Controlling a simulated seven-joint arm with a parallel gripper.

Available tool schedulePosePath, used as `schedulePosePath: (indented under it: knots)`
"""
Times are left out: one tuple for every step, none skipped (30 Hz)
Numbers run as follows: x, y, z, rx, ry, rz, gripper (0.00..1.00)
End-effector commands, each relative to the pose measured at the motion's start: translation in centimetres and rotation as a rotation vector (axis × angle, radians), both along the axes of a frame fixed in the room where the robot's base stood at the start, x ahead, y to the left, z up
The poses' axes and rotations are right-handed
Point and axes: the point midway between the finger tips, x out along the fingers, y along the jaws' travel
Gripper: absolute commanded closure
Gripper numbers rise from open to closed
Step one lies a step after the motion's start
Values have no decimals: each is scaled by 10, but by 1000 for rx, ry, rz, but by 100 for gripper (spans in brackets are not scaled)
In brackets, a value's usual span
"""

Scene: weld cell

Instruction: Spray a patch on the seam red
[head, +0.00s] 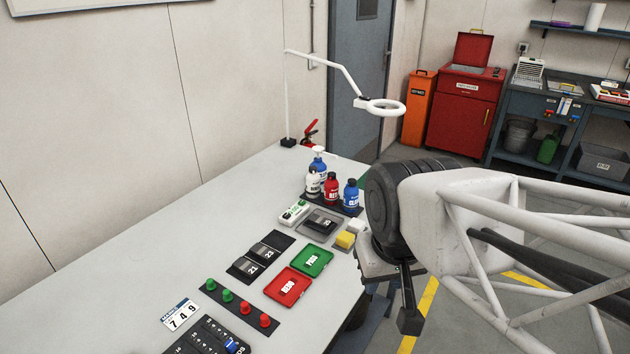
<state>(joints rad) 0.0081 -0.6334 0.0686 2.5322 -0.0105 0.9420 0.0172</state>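A small red bottle (331,189) with a black cap and a white label stands upright on the table's far part. It is between a white bottle (313,183) and a blue bottle (350,194). Several dark metal plates with number tags lie nearer: one tagged 21 (246,264), one tagged 23 (272,249), and one in a grey tray (342,234). I cannot make out which seam is meant. My gripper (408,318) hangs at the table's right edge, apart from the bottles, largely hidden by my arm; its opening and anything in it cannot be seen.
A green tray (325,265) and a red tray (304,298) lie near the plates. A yellow sponge (345,239) lies near my arm. A ring lamp (380,106) reaches over the far end. Red and green buttons (245,308) sit in front; the left tabletop is bare.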

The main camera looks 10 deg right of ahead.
Motion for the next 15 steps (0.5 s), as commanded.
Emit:
schedulePosePath:
  knots:
    - [0,0,0,0,0,0,74]
    - [0,0,0,0,0,0,78]
    - [0,0,0,0,0,0,84]
    - [0,0,0,0,0,0,89]
    - [0,0,0,0,0,0,93]
    - [0,0,0,0,0,0,100]
    - [0,0,0,0,0,0,100]
    - [0,0,0,0,0,0,100]
    - [0,0,0,0,0,0,100]
    - [0,0,0,0,0,0,100]
    - [0,0,0,0,0,0,100]
    - [0,0,0,0,0,0,100]
    - [0,0,0,0,0,0,100]
    - [0,0,0,0,0,0,100]
    - [0,0,0,0,0,0,100]
